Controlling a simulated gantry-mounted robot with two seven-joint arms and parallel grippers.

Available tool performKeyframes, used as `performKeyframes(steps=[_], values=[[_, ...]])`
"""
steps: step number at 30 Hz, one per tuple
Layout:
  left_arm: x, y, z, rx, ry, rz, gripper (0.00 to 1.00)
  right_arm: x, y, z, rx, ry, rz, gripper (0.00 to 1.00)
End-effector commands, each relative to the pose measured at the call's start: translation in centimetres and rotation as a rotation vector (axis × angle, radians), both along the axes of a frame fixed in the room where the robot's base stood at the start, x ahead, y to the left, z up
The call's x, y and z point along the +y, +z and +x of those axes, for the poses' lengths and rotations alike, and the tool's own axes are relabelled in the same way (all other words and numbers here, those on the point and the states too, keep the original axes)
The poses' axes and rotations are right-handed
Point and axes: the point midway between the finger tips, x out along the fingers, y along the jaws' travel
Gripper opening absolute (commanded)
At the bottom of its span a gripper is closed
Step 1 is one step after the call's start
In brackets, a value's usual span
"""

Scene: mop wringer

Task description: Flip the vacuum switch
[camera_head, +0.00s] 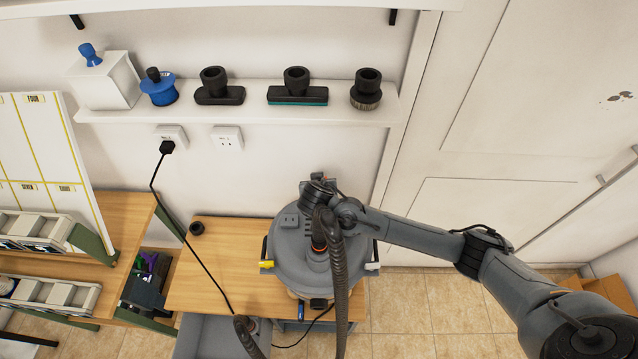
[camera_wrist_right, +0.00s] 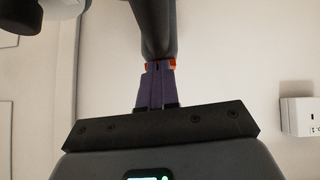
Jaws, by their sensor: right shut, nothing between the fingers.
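The grey vacuum (camera_head: 285,265) stands upright on the wooden bench top, with a thick dark hose (camera_head: 338,290) rising from its lid. A small grey block that looks like the switch housing (camera_head: 290,222) is on the lid's upper left; I cannot tell the switch position. My right arm reaches in from the right, its wrist above the lid. My right gripper (camera_wrist_right: 158,68) is shut and empty, its purple fingers together. In the right wrist view the fingertips overlap the dark hose (camera_wrist_right: 155,28) near its orange ring; I cannot tell whether they touch. My left gripper is not in view.
A wall shelf (camera_head: 240,117) holds several vacuum attachments. A black cord (camera_head: 155,185) runs from a wall outlet (camera_head: 171,135) down past the bench (camera_head: 215,265). A white board (camera_head: 60,160) and bins stand at left. A white door (camera_head: 525,150) is at right.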

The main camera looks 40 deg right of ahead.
Motion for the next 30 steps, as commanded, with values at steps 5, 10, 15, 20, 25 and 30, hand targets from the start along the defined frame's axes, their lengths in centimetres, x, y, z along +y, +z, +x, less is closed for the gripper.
performKeyframes(steps=[5, 10, 15, 20, 25, 30], values=[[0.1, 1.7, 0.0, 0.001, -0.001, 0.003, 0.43, 0.2, 2.0, 0.1, -0.001, 0.002, 0.001, 0.00], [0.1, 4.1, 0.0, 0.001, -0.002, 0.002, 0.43, 0.5, 4.8, 0.4, -0.003, 0.004, 0.001, 0.00], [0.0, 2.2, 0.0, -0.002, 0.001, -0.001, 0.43, 2.3, 6.4, -1.6, -0.008, 0.008, 0.002, 0.00], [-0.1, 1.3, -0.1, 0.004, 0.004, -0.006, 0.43, 3.6, 8.5, -3.2, -0.007, 0.008, 0.002, 0.00], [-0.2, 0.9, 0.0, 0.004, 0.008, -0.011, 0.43, 4.5, 10.1, -4.3, -0.007, 0.006, 0.002, 0.00], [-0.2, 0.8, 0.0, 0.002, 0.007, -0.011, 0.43, 5.0, 10.8, -4.9, -0.005, 0.005, 0.002, 0.00]])
